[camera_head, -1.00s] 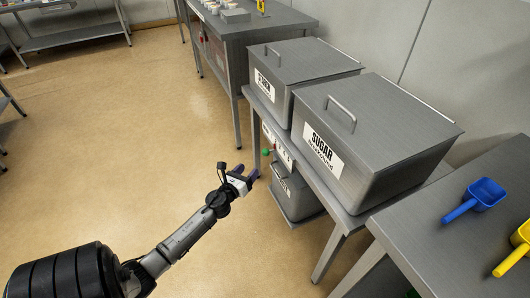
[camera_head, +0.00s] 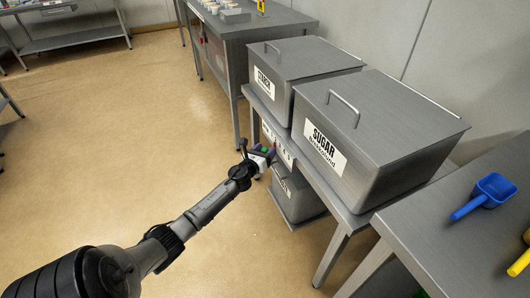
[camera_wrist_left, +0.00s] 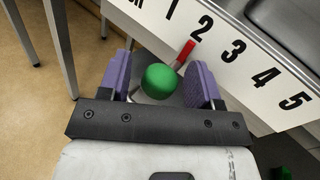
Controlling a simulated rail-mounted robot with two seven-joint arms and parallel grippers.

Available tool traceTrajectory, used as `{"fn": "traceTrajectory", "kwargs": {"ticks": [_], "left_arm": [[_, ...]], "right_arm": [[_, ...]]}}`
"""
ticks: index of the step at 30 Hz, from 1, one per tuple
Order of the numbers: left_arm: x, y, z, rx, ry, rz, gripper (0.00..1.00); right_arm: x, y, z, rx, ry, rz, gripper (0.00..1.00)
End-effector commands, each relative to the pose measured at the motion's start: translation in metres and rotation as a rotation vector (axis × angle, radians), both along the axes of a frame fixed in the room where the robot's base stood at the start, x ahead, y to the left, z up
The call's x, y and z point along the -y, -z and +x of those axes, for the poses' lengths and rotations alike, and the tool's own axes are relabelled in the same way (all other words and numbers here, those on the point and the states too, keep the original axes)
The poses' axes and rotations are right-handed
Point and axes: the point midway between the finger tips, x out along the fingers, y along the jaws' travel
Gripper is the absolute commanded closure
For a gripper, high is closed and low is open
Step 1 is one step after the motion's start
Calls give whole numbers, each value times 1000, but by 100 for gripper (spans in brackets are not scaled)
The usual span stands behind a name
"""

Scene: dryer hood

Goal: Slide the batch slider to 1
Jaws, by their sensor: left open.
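The batch slider has a green round knob (camera_wrist_left: 162,81) and a red pointer (camera_wrist_left: 184,54). In the left wrist view the pointer's tip is just below the 2 on the white number strip (camera_wrist_left: 235,50), which reads 1 to 5. My left gripper (camera_wrist_left: 160,76) is open, with one purple finger on each side of the knob. A gap shows between the knob and each finger.
A steel starch bin (camera_head: 305,62) and a sugar bin (camera_head: 385,130) stand on the shelf above the strip. Another bin (camera_head: 298,197) sits underneath. A bench (camera_head: 450,245) with a blue scoop (camera_head: 484,195) and a yellow scoop is at right. The floor at left is clear.

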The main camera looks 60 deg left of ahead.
Motion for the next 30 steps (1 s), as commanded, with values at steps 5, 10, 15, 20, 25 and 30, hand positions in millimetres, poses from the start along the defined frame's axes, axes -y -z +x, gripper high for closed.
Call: {"fn": "traceTrajectory", "kwargs": {"ticks": [5, 10, 15, 20, 25, 30], "left_arm": [[0, 0, 0, 0, 0, 0, 42], [0, 0, 0, 0, 0, 0, 52], [0, 0, 0, 0, 0, 0, 68], [0, 0, 0, -1, 0, 0, 84], [0, 0, 0, -1, -1, -1, 100], [-4, 1, 0, -1, -2, 1, 100]], "right_arm": [[-1, 0, 0, -1, 2, 4, 69], [-2, 0, 0, 0, 5, 8, 69], [-3, 0, 0, 0, 7, 11, 69], [-4, 0, 0, 0, 8, 12, 69], [-3, 0, 0, 0, 8, 12, 69], [-3, 2, 0, 0, 7, 11, 69]]}}
